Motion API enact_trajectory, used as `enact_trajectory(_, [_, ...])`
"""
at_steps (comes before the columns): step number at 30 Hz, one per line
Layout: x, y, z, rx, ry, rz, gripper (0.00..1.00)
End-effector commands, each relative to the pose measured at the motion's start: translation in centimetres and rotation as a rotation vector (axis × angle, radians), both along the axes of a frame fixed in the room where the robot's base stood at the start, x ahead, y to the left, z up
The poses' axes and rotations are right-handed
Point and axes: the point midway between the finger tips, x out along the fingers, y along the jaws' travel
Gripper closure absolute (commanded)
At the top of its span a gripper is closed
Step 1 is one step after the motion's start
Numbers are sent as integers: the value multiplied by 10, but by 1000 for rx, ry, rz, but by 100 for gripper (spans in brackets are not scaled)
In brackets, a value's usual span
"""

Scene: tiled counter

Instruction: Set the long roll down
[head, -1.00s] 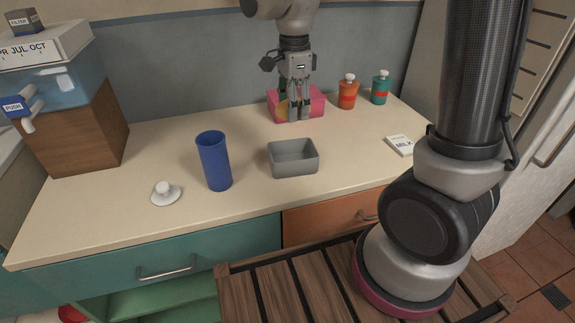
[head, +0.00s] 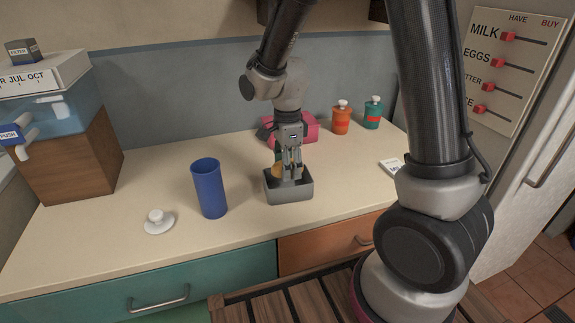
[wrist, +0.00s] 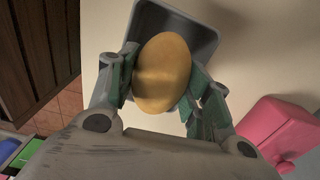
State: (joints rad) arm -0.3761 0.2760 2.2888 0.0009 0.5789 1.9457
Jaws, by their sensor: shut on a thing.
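The long roll (wrist: 162,72) is a smooth tan-yellow oval, held between the two fingers in the wrist view. It also shows in the head view (head: 277,168), partly covered by the fingers. My gripper (head: 291,174) points down and is shut on the roll, at the mouth of a grey open bin (head: 290,194). The bin also shows behind the roll in the wrist view (wrist: 202,32). I cannot tell whether the roll touches the bin's floor or walls.
A blue cup (head: 209,188) stands left of the bin, with a white knobbed lid (head: 158,222) beside it. A pink box (head: 306,132) is behind the bin. Orange (head: 340,120) and teal (head: 373,114) bottles stand at the back right.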

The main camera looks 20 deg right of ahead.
Motion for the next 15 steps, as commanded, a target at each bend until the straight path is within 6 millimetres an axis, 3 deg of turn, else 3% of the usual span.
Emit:
enact_trajectory(14, [0,0,-12,0,0,0,74])
enact_trajectory(15, [0,0,-12,0,0,0,47])
